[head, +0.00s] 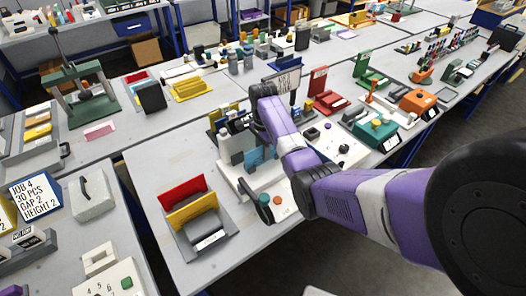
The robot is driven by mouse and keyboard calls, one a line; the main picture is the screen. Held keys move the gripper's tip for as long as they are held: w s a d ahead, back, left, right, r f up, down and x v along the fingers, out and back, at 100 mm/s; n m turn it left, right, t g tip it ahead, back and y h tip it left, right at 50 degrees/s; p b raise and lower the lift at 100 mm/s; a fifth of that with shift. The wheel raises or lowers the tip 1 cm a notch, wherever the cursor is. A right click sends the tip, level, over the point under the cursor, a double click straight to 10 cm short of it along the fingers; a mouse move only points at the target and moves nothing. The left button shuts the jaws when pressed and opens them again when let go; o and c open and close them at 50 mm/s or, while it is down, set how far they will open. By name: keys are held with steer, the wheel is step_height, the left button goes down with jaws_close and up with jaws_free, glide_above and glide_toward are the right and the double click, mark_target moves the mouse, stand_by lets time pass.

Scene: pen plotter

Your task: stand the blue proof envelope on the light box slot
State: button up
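A blue flat piece (261,156), which looks like the blue proof envelope, stands roughly upright beside my wrist. Its lower edge is close to a white base (243,183) that may be the light box; I cannot tell whether it sits in a slot or is held. My purple arm covers the area to the right.
A grey holder with red and yellow panels (194,211) stands at the front left. A control box with red and green buttons (268,205) is in front of the white base. A red stand (326,98) and a teal device (376,131) lie to the right. Bare table shows on the left (160,160).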

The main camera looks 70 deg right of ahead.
steer(key=shift+r, duration=0.1)
step_height(320, 180, up, 11)
steer(key=shift+f, duration=0.15)
steer(key=shift+r+p, duration=0.75)
steer(key=shift+p, duration=0.3)
